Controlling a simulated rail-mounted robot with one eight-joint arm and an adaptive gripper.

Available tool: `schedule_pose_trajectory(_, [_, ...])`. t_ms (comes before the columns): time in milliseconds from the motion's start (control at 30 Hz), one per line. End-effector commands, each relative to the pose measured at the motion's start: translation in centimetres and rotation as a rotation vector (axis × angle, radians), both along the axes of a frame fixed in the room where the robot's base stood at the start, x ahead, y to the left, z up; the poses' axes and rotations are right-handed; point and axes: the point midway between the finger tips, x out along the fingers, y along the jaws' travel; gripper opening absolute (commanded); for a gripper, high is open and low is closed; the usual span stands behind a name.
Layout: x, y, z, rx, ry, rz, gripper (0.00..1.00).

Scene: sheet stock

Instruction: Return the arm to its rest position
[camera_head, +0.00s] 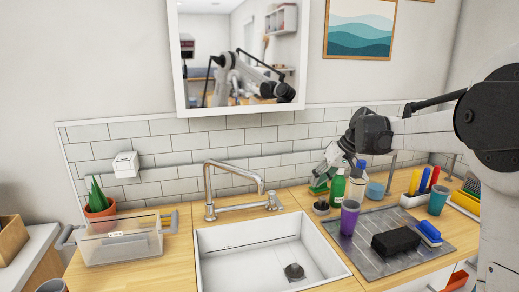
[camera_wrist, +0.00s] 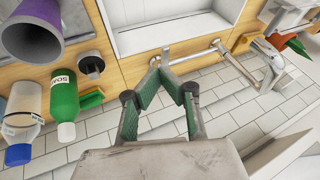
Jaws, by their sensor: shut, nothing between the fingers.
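My gripper (camera_wrist: 161,64) shows in the wrist view with its green-padded fingers meeting at the tips. It is shut and empty. In the head view my gripper (camera_head: 322,172) hangs above the counter by the sink's back right corner. My arm reaches in from the right edge. The green bottle (camera_head: 337,190) stands just beside and below the gripper in the head view. The bottle also shows in the wrist view (camera_wrist: 64,100), left of the fingers.
The sink (camera_head: 218,238) and faucet (camera_head: 208,190) lie left of the gripper. A purple cup (camera_head: 349,218) and black sponge (camera_head: 396,241) are on the drying mat (camera_head: 370,262). A clear bin (camera_head: 120,245) stands at left. A mirror (camera_head: 182,90) hangs behind.

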Motion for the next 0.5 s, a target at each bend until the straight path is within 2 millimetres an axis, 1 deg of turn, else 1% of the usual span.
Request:
schedule_pose_trajectory(33, [-1.5, 0.3, 0.8, -0.014, -0.002, -0.014, 0.0])
schedule_pose_trajectory(200, [-6.0, 0.9, 2.6, -0.061, -0.012, -0.076, 0.0])
schedule_pose_trajectory(367, [-10.5, 1.2, 3.8, -0.103, -0.028, -0.132, 0.0])
schedule_pose_trajectory(500, [-14.4, 1.4, 4.3, -0.138, -0.045, -0.18, 0.0])
